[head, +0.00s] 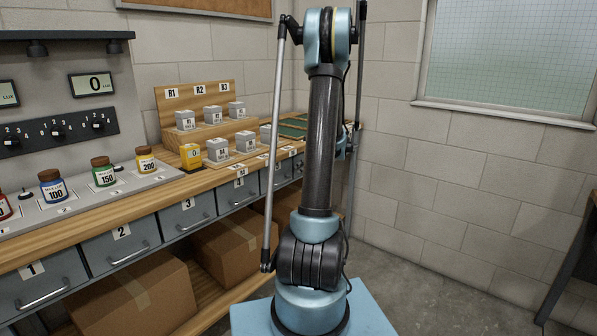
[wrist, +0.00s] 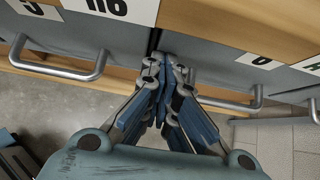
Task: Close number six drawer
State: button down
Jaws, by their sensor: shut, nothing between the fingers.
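A row of grey drawers with bar handles runs under the wooden counter (head: 150,201) in the head view. The drawers labelled 1 (head: 58,282), 2 (head: 100,255) and 3 (head: 205,215) are readable there; my arm hides part of the row's far end. In the wrist view, a grey drawer front whose partly covered label looks like 6 (wrist: 215,62) is right of my gripper (wrist: 164,66), with its bar handle (wrist: 228,104) below. My gripper is shut and empty, its fingertips by the dark gap between two drawer fronts. I cannot tell how far drawer six stands out.
Another drawer front (wrist: 50,38) with a handle (wrist: 75,74) is at left in the wrist view. Cardboard boxes (head: 135,308) stand under the counter. Coloured jars (head: 104,175) and grey blocks (head: 217,150) stand on top. Floor (head: 420,270) shows clear right of my arm.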

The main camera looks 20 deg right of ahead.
jog(key=shift+w+r, duration=0.1)
jog(key=shift+w, duration=0.2)
jog(key=s+d+f+v, duration=0.1)
jog(key=s+f+v, duration=0.1)
jog(key=v, duration=1.1)
jog(key=s+a+n+g+h, duration=0.2)
jog(key=s+a+n+g, duration=0.2)
jog(key=s+a+n, duration=1.2)
jog(key=s+a+f+n+h, duration=0.1)
jog(key=s+a+f+n, duration=0.1)
jog(key=s+n, duration=0.2)
jog(key=s+a+f+n+g+h, duration=0.1)
jog(key=s+a+f+n, duration=0.1)
jog(key=s, duration=0.8)
jog(key=s+a+f+n+h, duration=0.1)
jog(key=s+a+f+n, duration=0.1)
jog(key=s+n, duration=0.5)
jog(key=shift+s+a+f+g, duration=0.15)
jog(key=shift+a+f+g, duration=0.15)
jog(key=shift+f, duration=0.45)
